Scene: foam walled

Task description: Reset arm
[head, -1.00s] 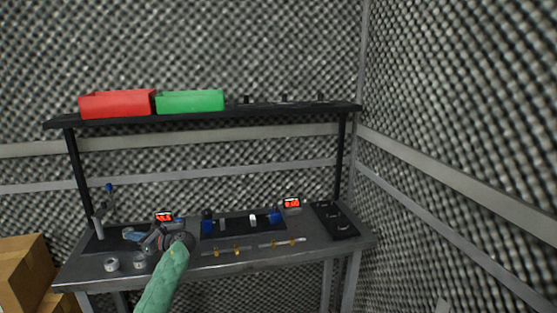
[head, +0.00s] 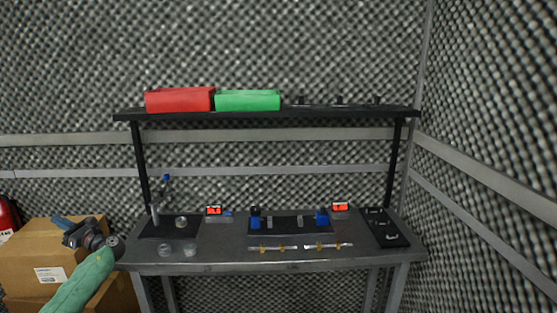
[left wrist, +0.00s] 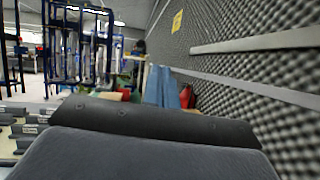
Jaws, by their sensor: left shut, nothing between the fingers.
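My left gripper (head: 63,223) is at the left of the head view, at the end of my green arm. Its fingers point up and left, away from the bench, and it is shut and empty. In the picture it lies in front of the cardboard boxes; I cannot tell whether it touches them. In the left wrist view, dark grey rounded surfaces fill the lower part, with the room behind. My right gripper is not in view.
Cardboard boxes (head: 35,248) stand left of the bench. Foam walls close the back and right.

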